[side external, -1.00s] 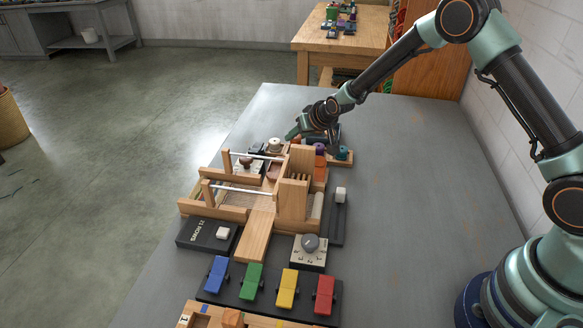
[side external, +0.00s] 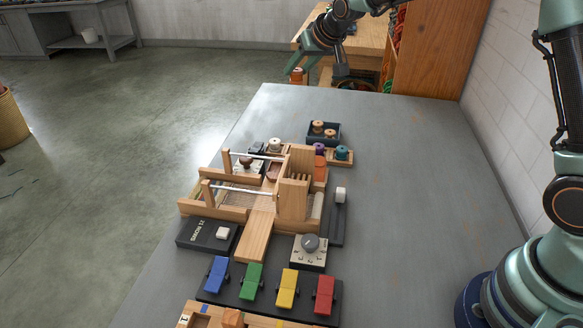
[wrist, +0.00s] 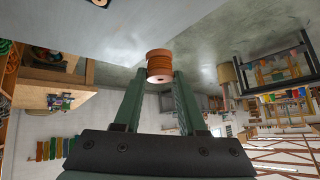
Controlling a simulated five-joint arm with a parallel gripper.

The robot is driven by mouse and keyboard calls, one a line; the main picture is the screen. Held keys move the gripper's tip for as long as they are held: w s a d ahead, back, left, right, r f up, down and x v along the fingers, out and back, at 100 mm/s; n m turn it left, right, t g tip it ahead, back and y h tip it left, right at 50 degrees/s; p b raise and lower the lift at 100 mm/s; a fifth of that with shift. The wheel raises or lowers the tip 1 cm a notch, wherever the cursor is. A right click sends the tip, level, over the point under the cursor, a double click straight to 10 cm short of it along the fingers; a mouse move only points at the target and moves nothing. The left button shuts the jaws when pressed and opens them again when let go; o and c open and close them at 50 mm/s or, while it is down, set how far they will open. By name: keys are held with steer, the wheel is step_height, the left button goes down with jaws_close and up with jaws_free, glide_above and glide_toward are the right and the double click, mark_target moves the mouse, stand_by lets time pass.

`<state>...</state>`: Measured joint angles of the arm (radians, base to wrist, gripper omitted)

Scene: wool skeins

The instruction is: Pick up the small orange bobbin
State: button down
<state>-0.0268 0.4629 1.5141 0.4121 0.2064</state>
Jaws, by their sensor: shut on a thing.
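My gripper (side external: 299,70) is raised high beyond the far end of the grey table. It is shut on a small orange bobbin (wrist: 160,66), held between the two green fingertips in the wrist view. The bobbin also shows as a small orange spot at the fingertips in the side view (side external: 299,77), clear of the table. A dark tray (side external: 323,143) on the table holds tan and orange-brown bobbins.
The wooden loom (side external: 256,228) stands mid-table. A wooden rack beside the tray has purple (side external: 319,149) and teal bobbins (side external: 342,153). Coloured pedals (side external: 254,282) lie in front. A wooden bench and cabinet (side external: 435,50) stand behind. The table's right side is bare.

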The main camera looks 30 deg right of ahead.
mark_target(299, 71)
steer(key=shift+r, duration=1.85)
